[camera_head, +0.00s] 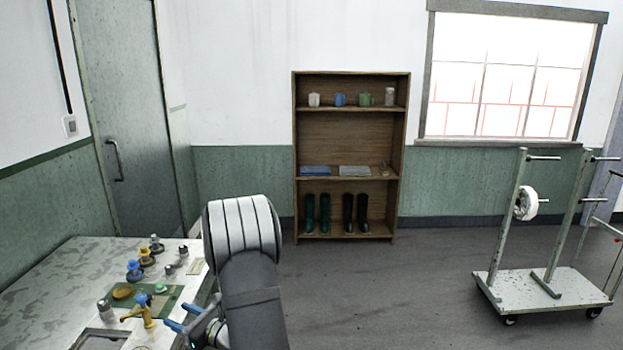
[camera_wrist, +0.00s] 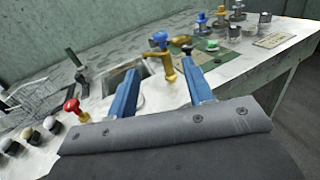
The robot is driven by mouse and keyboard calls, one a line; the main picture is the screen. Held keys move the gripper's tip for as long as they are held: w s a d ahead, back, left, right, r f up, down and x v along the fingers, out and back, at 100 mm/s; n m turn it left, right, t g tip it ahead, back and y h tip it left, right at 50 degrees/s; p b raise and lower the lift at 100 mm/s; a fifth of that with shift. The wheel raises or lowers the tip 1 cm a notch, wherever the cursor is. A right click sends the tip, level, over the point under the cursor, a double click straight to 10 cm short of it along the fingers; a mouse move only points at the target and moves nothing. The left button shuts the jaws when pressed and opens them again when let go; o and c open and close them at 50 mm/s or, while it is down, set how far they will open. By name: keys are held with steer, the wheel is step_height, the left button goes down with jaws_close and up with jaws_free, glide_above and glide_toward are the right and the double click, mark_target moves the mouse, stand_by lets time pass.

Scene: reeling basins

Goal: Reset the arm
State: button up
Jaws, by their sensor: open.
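My gripper (camera_wrist: 158,92) shows in the wrist view with its two blue fingers spread apart. It is open, and nothing is between the fingers. In the head view my gripper (camera_head: 180,322) is low at the left, beside the right edge of the worktop (camera_head: 62,290), partly hidden by my own arm. In the wrist view a brass tap with a blue top (camera_wrist: 163,56) stands beyond the fingertips. The fingers appear apart from it. The tap also shows in the head view (camera_head: 146,313).
A green mat (camera_head: 168,300) and several coloured knobs (camera_head: 134,270) are on the worktop. In the wrist view a red-topped valve (camera_wrist: 73,107) and a wire basket (camera_wrist: 32,101) are at left. A shelf (camera_head: 350,130) and a wheeled rack (camera_head: 545,285) stand beyond open floor.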

mark_target(146, 299)
steer(key=x, duration=1.5)
steer(key=shift+w+a+f, duration=0.1)
steer(key=shift+w+a, duration=0.1)
steer(key=shift+a, duration=0.15)
steer(key=shift+w+g, duration=0.1)
steer(key=shift+g, duration=0.2)
steer(key=shift+n+g+y, duration=0.4)
steer(key=shift+n+g, duration=0.3)
steer(key=v, duration=1.7)
steer(key=s+a+m+t+h, duration=0.2)
steer(key=s+m+t+h, duration=0.1)
steer(key=s+t, duration=0.3)
steer(key=shift+a+r+m, duration=0.25)
steer(key=shift+m, duration=0.45)
steer(key=shift+s, duration=0.1)
